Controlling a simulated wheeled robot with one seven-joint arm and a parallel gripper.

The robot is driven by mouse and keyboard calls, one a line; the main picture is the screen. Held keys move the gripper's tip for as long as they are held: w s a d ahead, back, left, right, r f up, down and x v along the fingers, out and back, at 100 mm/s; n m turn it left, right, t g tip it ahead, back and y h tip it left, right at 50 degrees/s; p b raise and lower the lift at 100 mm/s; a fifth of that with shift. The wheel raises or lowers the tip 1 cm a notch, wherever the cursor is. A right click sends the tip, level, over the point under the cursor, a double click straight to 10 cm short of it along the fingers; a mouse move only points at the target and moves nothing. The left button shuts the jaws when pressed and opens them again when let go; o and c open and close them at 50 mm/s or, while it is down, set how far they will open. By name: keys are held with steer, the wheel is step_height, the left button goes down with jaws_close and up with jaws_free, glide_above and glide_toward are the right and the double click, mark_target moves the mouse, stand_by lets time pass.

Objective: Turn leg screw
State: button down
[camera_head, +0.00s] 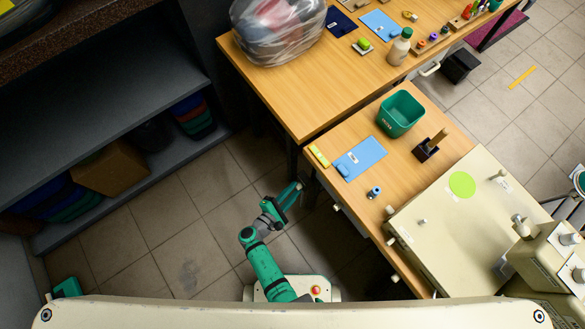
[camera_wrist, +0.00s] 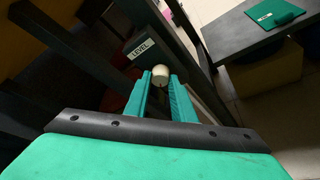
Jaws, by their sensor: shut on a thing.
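The leg screw is a small cream-white knob (camera_wrist: 160,80) beside a dark plate marked "LEVEL" (camera_wrist: 143,49) in the wrist view. My gripper (camera_wrist: 160,84) has its two green fingers on either side of the knob, shut on it. In the head view, my gripper (camera_head: 292,192) reaches low beside the leg of the wooden table, near the floor. The knob cannot be made out in the head view.
A wooden table (camera_head: 270,88) and a lower wooden desk (camera_head: 325,192) stand close to my gripper. A green bin (camera_head: 401,113) and blue card (camera_head: 360,158) are on the desk. Dark shelves (camera_head: 120,95) stand at left. Tiled floor (camera_head: 160,235) between is clear.

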steer(key=shift+s+f+m, duration=0.1)
steer(key=shift+m, duration=0.2)
stand_by(0.4)
steer(key=c, duration=1.5)
jaws_free()
steer(key=v, duration=1.1)
steer(key=shift+d, duration=0.1)
